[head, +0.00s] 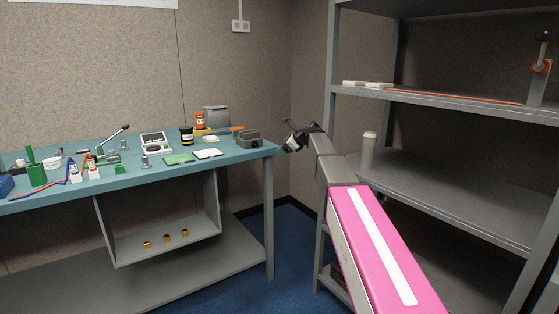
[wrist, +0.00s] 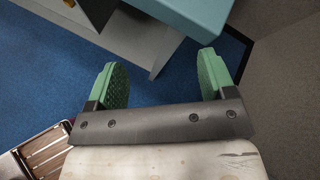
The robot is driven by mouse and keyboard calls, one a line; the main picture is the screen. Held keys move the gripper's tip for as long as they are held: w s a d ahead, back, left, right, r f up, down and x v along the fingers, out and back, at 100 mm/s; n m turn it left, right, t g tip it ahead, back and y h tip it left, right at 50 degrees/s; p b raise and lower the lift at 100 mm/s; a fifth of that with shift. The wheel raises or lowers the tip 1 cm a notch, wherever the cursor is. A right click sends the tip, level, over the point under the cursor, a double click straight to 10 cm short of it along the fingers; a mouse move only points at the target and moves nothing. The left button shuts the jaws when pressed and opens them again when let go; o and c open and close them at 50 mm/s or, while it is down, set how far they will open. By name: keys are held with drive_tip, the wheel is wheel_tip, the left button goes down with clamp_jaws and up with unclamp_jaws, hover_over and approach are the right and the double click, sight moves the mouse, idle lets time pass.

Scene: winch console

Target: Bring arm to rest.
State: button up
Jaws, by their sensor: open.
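My gripper (head: 287,135) is at the end of my outstretched arm, near the right end of the workbench in the head view. In the wrist view my gripper (wrist: 164,82) shows two green finger pads spread apart, with nothing between them. Blue floor and the teal corner of the workbench (wrist: 190,15) show beyond the fingers. In the head view my pink and grey arm reaches from the lower right up toward the bench corner. I cannot tell the exact gap between the gripper and the bench edge.
The teal workbench (head: 245,152) carries a lever device, bottles, a white scale (head: 156,144) and a grey block (head: 248,138). A grey shelf rack (head: 450,200) stands close on the right, with a pale cylinder (head: 368,150) on it. Blue floor (head: 290,245) lies between them.

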drive_tip(key=s+d+f+n+g+h, duration=0.2)
drive_tip(key=s+d+f+n, duration=0.3)
drive_tip(key=s+f, duration=0.6)
drive_tip(key=s+d+f+n+g+h, duration=0.2)
drive_tip(key=s+d+f+n+h, duration=0.2)
drive_tip(key=s+f, duration=0.8)
drive_tip(key=s+d+f+n+g+h, duration=0.2)
drive_tip(key=s+d+f+n, duration=0.5)
drive_tip(key=s, duration=1.1)
wheel_tip(320, 180, down, 5)
drive_tip(key=n+h, duration=0.1)
drive_tip(key=n, duration=0.3)
drive_tip(key=shift+d+f, duration=0.2)
drive_tip(key=shift+d, duration=0.05)
